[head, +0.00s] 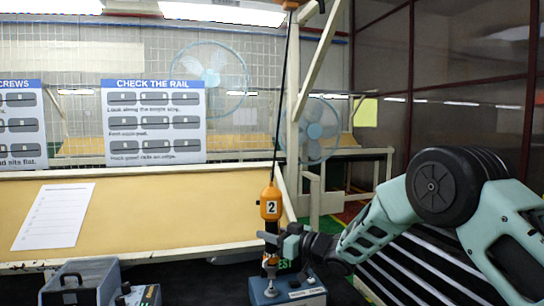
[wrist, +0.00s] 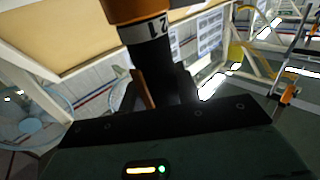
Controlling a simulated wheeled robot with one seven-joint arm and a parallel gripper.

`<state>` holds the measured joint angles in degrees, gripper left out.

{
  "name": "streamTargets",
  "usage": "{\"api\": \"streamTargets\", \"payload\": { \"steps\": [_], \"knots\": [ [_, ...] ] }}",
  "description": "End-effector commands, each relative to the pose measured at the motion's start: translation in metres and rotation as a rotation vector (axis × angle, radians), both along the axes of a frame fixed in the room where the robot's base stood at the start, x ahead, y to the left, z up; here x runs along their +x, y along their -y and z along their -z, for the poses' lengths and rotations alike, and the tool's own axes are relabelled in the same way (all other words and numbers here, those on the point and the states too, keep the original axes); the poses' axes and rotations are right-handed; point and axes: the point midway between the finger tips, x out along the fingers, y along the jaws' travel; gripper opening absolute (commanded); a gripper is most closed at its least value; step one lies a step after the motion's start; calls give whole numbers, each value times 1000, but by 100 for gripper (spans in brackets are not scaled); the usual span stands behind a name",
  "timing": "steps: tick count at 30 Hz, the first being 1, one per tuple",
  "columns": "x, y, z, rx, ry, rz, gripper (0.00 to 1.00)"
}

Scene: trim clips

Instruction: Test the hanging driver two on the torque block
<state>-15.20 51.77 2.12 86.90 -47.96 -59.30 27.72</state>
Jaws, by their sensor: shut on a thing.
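Driver two (head: 271,203) is an orange and black tool with a white "2" label, hanging upright on a dark cord from above. My gripper (head: 272,242) is shut on its dark lower body, just below the orange part. In the wrist view the driver (wrist: 150,55) passes between my gripper's fingers (wrist: 160,95). The torque block (head: 290,292) is a blue-grey box with a label on its front, directly below the driver. The driver's lower tip meets a silver fitting on the block's top; I cannot tell whether it is seated. A green sign behind is partly hidden.
A grey case (head: 82,283) and a small device (head: 140,295) stand left of the block on the dark bench. A sheet of paper (head: 54,216) lies on the tan sloped board behind. A pale post (head: 292,110) rises close behind the cord.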

Motion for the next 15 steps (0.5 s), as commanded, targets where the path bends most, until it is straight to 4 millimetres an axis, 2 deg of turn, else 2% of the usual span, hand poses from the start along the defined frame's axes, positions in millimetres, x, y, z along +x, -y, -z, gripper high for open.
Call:
{"api": "streamTargets", "payload": {
  "steps": [1, 7, 15],
  "knots": [
    [-1, 1, 10, -11, -14, 1, 0],
    [-1, 1, 10, -11, -14, 1, 0],
    [-1, 1, -1, -11, -14, 2, 0]
  ]
}}
